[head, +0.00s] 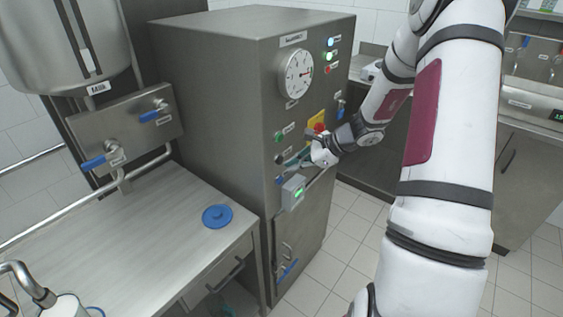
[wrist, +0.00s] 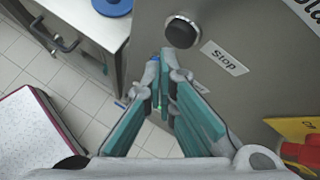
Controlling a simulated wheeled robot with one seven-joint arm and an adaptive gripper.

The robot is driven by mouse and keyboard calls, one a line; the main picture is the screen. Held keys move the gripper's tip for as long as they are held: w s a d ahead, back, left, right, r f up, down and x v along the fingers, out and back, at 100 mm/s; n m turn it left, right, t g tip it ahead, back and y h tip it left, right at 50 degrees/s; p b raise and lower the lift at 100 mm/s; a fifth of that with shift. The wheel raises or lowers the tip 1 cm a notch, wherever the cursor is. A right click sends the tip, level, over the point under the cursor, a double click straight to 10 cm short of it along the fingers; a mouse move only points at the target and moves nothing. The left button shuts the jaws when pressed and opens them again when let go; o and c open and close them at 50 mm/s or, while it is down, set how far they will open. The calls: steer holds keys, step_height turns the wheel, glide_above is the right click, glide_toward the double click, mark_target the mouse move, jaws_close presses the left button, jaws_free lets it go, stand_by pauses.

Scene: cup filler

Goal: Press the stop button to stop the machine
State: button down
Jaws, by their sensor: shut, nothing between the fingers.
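The stop button (wrist: 181,31) is a round black knob with a metal ring on the machine's grey front, beside a white label reading "Stop" (wrist: 222,57). In the head view a dark button (head: 279,160) left of my gripper seems to be the same one. My gripper (wrist: 165,62) has teal finger pads and is shut and empty. Its fingertips show just below the button in the wrist view. I see no contact with it. In the head view my gripper (head: 292,161) is close in front of the panel, and its tips are small and hard to make out.
A red emergency knob (head: 319,127) on a yellow plate is right above my gripper. A green button (head: 278,136) and a grey box with a green display (head: 293,192) are near. A steel table (head: 150,225) with a blue lid (head: 217,216) stands left.

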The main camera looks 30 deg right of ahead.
steer(key=shift+w, duration=0.1)
steer(key=shift+w+a, duration=0.15)
steer(key=shift+w, duration=0.2)
steer(key=shift+w+a, duration=0.15)
steer(key=shift+w, duration=0.15)
stand_by(0.8)
steer(key=shift+s, duration=0.15)
steer(key=shift+s+d, duration=0.25)
steer(key=shift+s, duration=0.35)
steer(key=s+d+p, duration=0.1)
steer(key=s+d, duration=0.1)
steer(key=s, duration=0.3)
steer(key=shift+s+p, duration=0.3)
steer(key=shift+s, duration=0.05)
stand_by(0.9)
